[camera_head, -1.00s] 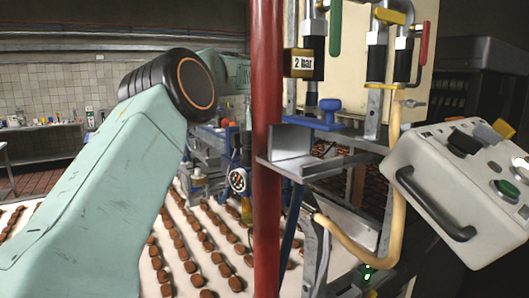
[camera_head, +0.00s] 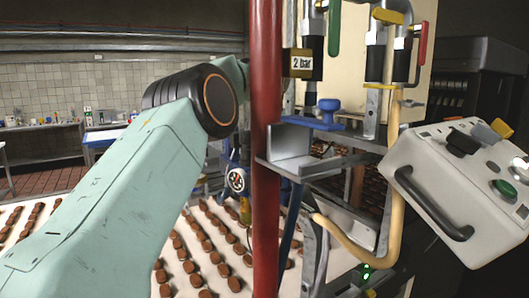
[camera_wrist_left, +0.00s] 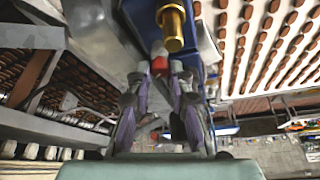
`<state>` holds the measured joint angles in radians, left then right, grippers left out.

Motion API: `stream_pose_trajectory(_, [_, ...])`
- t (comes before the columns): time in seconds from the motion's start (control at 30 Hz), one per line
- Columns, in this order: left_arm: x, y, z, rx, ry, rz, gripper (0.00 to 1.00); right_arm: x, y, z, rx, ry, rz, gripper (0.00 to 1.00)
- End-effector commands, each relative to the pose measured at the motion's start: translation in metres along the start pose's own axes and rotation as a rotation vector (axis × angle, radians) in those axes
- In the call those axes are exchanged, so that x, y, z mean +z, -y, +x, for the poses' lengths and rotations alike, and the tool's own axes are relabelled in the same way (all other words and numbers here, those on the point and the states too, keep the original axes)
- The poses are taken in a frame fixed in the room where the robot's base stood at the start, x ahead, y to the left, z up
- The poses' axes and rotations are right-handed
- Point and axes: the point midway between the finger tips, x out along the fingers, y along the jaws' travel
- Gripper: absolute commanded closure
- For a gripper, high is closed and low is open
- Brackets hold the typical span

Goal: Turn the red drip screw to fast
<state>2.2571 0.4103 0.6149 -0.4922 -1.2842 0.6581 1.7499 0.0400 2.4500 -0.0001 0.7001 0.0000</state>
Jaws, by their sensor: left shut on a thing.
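The red drip screw (camera_wrist_left: 159,65) shows as a small red piece near the top middle of the left wrist view, beside a brass cylinder (camera_wrist_left: 173,28) and a blue part. My left gripper (camera_wrist_left: 160,78) is shut on it, with a fingertip at each side. The fingers cover much of the screw, and no fast or slow marking is readable. In the head view my left arm reaches in from the left, and its gripper and the screw are hidden behind the red post and the machine. My right gripper is in neither view.
A red vertical post (camera_head: 266,150) stands right of my left arm. Behind it are a metal bracket (camera_head: 296,150), pipes and valves. A grey control box (camera_head: 465,190) is at the right. Rows of brown sandwich pieces cover a white conveyor (camera_head: 185,285) below.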

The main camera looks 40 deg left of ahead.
Motion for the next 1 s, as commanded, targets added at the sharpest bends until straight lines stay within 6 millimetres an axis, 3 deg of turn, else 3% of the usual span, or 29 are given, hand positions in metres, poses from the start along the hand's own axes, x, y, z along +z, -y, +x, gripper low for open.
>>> stream_pose_trajectory(0.13, [-0.001, -0.001, -0.002, 0.003, -0.003, 0.0, 1.0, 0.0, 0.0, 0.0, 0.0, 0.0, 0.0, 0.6])
stream_pose_trajectory(0.17, [-0.001, -0.001, -0.002, 0.003, -0.003, 0.0, 0.78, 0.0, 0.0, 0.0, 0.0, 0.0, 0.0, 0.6])
stream_pose_trajectory(0.4, [-0.001, 0.0, -0.001, 0.002, -0.002, 0.001, 0.58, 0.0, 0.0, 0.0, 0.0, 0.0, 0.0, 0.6])
stream_pose_trajectory(0.77, [0.0, 0.0, -0.004, 0.002, -0.001, 0.001, 0.57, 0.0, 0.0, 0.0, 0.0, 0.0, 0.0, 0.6])
stream_pose_trajectory(1.0, [-0.001, -0.001, -0.044, 0.004, -0.006, 0.001, 0.57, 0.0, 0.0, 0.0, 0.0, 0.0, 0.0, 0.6])
